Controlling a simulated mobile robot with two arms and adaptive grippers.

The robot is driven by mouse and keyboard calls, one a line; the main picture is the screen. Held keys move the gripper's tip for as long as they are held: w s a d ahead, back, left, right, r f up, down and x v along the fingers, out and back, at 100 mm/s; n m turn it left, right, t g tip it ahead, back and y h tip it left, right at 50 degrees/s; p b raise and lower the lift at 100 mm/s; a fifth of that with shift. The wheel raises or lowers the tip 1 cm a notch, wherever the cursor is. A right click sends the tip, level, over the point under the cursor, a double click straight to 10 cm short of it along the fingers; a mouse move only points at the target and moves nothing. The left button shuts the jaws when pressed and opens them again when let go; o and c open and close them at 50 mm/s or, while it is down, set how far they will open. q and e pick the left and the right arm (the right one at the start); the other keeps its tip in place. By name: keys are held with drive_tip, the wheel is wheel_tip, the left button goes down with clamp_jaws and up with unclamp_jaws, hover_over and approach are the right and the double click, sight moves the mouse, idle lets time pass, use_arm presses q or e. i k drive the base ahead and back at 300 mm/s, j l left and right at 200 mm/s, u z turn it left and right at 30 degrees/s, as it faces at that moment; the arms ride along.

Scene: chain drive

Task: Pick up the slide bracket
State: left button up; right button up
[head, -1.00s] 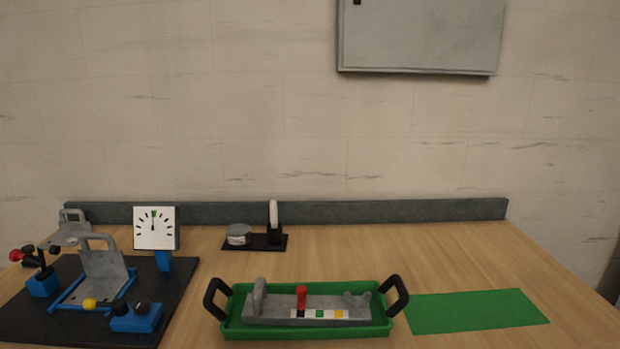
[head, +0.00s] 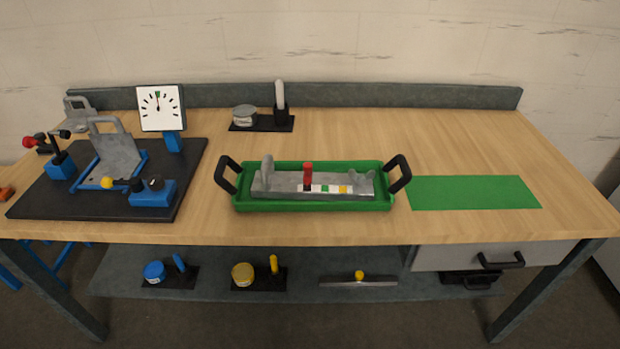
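Which piece is the slide bracket is not certain. A grey bracket with a loop handle (head: 113,155) leans in a blue frame on the black board (head: 60,205) at the left. A similar grey bracket (head: 78,112) stands behind it at the back left corner, partly hidden. A long grey part (head: 270,185) with a red knob and coloured squares lies in the green tray (head: 310,206) in the middle. Neither of my grippers is in view.
A tin and white-tipped holder (head: 281,103) stand at the back. A green mat (head: 473,192) is bare. Lower shelf (head: 215,285) holds small items; a drawer (head: 450,257) is shut.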

sight(267, 183)
drive_tip(key=i+l+u, duration=0.1)
drive_tip(key=l+u, duration=0.3)
drive_tip(key=i+l+u, duration=0.1)
drive_tip(key=l+u, duration=0.55)
drive_tip(key=u, duration=0.15)
